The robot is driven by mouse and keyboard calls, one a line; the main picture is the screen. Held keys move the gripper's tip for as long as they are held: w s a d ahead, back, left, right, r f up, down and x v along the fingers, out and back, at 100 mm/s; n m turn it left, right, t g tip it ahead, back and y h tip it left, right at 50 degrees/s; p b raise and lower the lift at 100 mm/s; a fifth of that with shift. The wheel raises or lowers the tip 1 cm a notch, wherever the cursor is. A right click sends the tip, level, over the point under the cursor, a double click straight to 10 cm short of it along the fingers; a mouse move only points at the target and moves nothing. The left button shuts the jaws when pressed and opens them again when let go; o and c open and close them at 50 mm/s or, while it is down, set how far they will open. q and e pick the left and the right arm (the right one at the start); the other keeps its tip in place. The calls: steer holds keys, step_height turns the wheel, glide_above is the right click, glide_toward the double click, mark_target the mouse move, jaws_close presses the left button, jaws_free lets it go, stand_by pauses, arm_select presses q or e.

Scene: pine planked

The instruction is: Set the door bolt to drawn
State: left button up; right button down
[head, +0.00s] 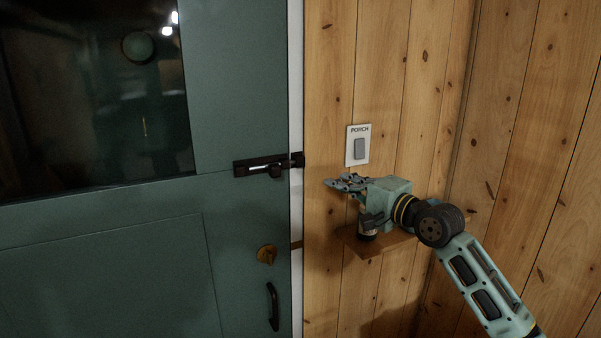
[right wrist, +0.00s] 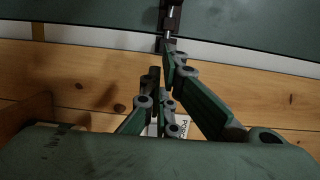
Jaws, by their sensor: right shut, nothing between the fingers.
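The door bolt (head: 256,163) is dark, with a pale metal rod and a small knob (head: 275,172), and is mounted level on the green door. Its dark keeper (head: 297,159) sits at the white door frame edge. The rod appears to reach toward the keeper, but I cannot tell whether it is inside. My right gripper (head: 338,184) is shut and empty, to the right of and slightly below the keeper, apart from the knob. In the right wrist view the fingertips (right wrist: 162,66) point toward the bolt (right wrist: 171,14), partly hidden at the top edge. My left gripper is not in view.
A white PORCH switch plate (head: 357,145) is on the pine wall just above my right gripper. A small wooden shelf (head: 368,247) sits below it. The door has a brass lock (head: 266,254), a dark pull handle (head: 272,306) and a dark window (head: 95,95).

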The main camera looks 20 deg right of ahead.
steer(key=shift+w+d+r, duration=0.1)
steer(key=shift+d+r, duration=0.05)
steer(key=shift+r, duration=0.1)
steer(key=p, duration=0.4)
glide_toward(289, 167)
steer(key=w, duration=0.2)
steer(key=w+d, duration=0.2)
steer(key=w, duration=0.1)
steer(key=shift+w+d+r, duration=0.2)
steer(key=shift+w+r, duration=0.1)
steer(key=a+p, duration=0.3)
steer(key=shift+s+a, duration=0.25)
steer(key=shift+a, duration=0.05)
steer(key=shift+a+f, duration=0.15)
steer(key=shift+a, duration=0.05)
steer(key=shift+w+d+f, duration=0.1)
